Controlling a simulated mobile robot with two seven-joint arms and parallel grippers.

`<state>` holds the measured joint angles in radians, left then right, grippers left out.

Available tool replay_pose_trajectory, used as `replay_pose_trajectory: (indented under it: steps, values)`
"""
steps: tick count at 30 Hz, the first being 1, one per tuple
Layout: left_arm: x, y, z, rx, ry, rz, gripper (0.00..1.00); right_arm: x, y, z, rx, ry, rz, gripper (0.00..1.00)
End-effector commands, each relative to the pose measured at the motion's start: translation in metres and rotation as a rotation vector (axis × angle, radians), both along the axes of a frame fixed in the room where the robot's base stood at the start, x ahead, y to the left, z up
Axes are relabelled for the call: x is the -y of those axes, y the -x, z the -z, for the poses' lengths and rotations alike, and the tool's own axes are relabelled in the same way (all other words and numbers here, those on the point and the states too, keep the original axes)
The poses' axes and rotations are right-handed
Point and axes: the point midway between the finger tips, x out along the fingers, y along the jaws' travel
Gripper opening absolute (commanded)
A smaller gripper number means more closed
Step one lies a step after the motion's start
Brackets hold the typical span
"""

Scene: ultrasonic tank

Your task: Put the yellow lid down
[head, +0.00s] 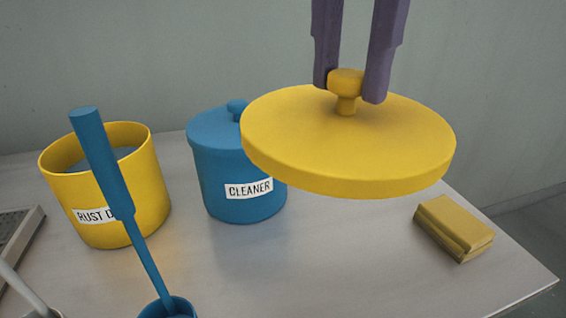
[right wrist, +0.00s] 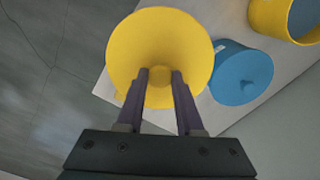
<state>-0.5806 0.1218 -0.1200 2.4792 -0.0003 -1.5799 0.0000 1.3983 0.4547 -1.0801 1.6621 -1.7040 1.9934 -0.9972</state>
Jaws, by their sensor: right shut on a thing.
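The yellow lid (head: 350,145) is a round disc with a knob on top, held in the air above the right part of the table. My right gripper (head: 347,88) is shut on the lid's knob, one purple finger on each side. In the right wrist view the lid (right wrist: 160,40) lies beyond the fingertips of my right gripper (right wrist: 160,86). The yellow pot (head: 150,185), labelled "RUST D…" with the rest hidden, stands open at the left with grey liquid inside; part of it also shows in the right wrist view (right wrist: 262,18). My left gripper is not in view.
A blue pot (head: 235,205) labelled "CLEANER" stands lidded beside the yellow pot. A blue ladle (head: 100,160) rises in front of the yellow pot. A yellow block (head: 453,228) lies at the right near the table edge. The table (head: 340,260) is clear between pot and block.

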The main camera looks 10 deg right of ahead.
Motion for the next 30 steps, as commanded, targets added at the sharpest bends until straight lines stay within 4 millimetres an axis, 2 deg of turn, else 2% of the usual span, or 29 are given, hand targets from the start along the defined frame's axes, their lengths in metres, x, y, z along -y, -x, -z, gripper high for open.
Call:
replay_pose_trajectory:
  steps: [1,8,21,24,30]
  values:
    - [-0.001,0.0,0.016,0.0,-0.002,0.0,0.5,-0.003,0.0,0.016,0.0,-0.002,0.04,0.0]
    - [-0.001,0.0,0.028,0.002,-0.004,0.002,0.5,-0.009,-0.001,0.037,-0.007,-0.002,0.137,0.0]
    - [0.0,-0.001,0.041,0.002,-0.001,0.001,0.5,-0.008,0.0,0.154,-0.008,-0.001,0.139,0.0]
    - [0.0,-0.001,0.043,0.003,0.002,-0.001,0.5,-0.008,0.0,0.17,-0.006,0.0,0.139,0.0]
    - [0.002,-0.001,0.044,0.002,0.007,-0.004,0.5,-0.008,-0.001,0.185,-0.004,-0.001,0.139,0.0]
